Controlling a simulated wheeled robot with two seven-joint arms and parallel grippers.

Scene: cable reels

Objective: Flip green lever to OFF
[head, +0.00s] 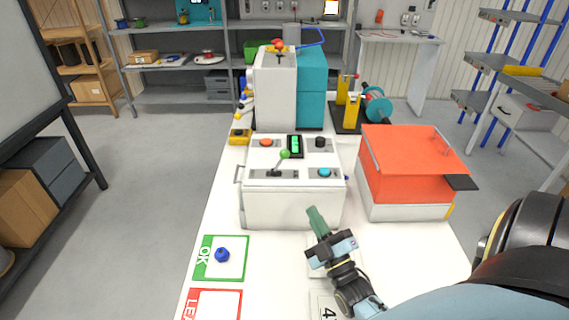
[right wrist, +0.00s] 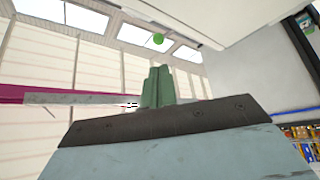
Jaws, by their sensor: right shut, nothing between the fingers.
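The green lever is a ball knob (head: 285,154) on a thin stem, on the sloped top of a white control box (head: 292,205). The stem rises from a dark slot at the front left of the panel and leans up to the right. The knob also shows in the right wrist view (right wrist: 158,39), above the fingers. My right gripper (head: 315,212) has green fingers, shut and empty, in front of the box and below the lever, apart from it. The fingers also show in the right wrist view (right wrist: 159,86). My left gripper is not in view.
The panel also has an orange button (head: 266,142), a lit green switch (head: 295,146), a black knob (head: 320,143) and a blue button (head: 324,173). A red-lidded box (head: 412,150) stands close on the right. A blue piece (head: 222,255) sits on the green OK mat (head: 238,243).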

